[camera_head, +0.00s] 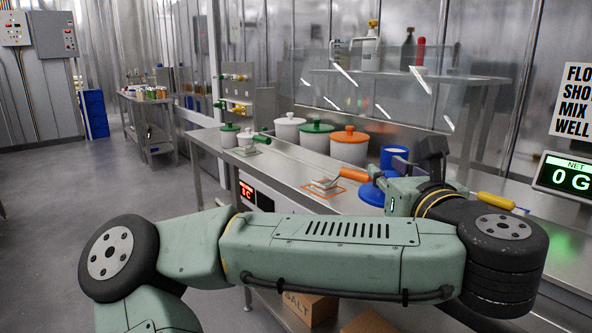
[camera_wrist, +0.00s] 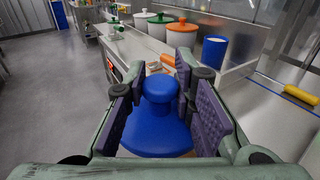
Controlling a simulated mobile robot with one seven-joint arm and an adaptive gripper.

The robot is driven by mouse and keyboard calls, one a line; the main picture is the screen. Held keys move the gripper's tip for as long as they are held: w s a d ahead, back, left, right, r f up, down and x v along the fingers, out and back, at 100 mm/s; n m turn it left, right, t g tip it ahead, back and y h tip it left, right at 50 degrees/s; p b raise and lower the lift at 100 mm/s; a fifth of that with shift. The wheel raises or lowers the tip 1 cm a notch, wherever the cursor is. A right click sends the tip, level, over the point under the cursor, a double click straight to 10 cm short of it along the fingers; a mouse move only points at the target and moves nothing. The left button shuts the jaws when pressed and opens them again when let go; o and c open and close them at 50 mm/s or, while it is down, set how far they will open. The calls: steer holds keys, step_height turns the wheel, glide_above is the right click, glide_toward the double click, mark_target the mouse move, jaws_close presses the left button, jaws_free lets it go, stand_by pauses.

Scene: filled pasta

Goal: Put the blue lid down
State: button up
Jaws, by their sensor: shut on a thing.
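The blue lid (camera_wrist: 155,130) is between the fingers of my gripper (camera_wrist: 150,68) in the wrist view, its round knob (camera_wrist: 160,88) up between the pads. My gripper is shut on it. In the head view the lid (camera_head: 371,194) shows as a blue patch beside my gripper (camera_head: 388,178), above the steel counter; its underside is hidden, so I cannot tell if it touches the counter. A blue container (camera_head: 393,154), with no lid seen on it, stands on the counter behind my gripper; it also shows in the wrist view (camera_wrist: 214,52).
White pots with orange (camera_head: 349,146), green (camera_head: 316,136) and white lids line the counter's back. An orange-handled scoop (camera_head: 340,177) lies within an orange outline. A yellow handle (camera_head: 495,201) and a scale display (camera_head: 566,176) are at right.

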steer(key=w+a+f+n+y, duration=0.1)
steer(key=w+a+f, duration=0.4)
steer(key=w, duration=0.2)
steer(key=w+a+f+n+y, duration=0.1)
steer(key=w+a+f+y, duration=0.1)
steer(key=w+a+f, duration=0.5)
steer(key=w+a+f+g, duration=0.1)
steer(key=w+a+f, duration=0.15)
steer(key=f, duration=0.35)
steer(key=w+a+f, duration=0.2)
steer(key=w+f, duration=0.1)
steer(key=f, duration=0.2)
step_height(320, 180, down, 15)
steer(key=a+h, duration=0.1)
steer(key=a, duration=0.2)
steer(key=s+d+f+m+h, duration=0.1)
steer(key=s+d+f+h, duration=0.1)
steer(key=f, duration=0.6)
steer(key=s+d+f+m+t+h, duration=0.1)
steer(key=s+d+f+m, duration=0.1)
steer(key=f, duration=0.6)
steer(key=shift+s+d+f+h, duration=0.35)
steer(key=shift+s+d, duration=0.2)
steer(key=shift+s, duration=0.3)
steer(key=shift+d+h, duration=0.1)
steer(key=shift+h, duration=0.15)
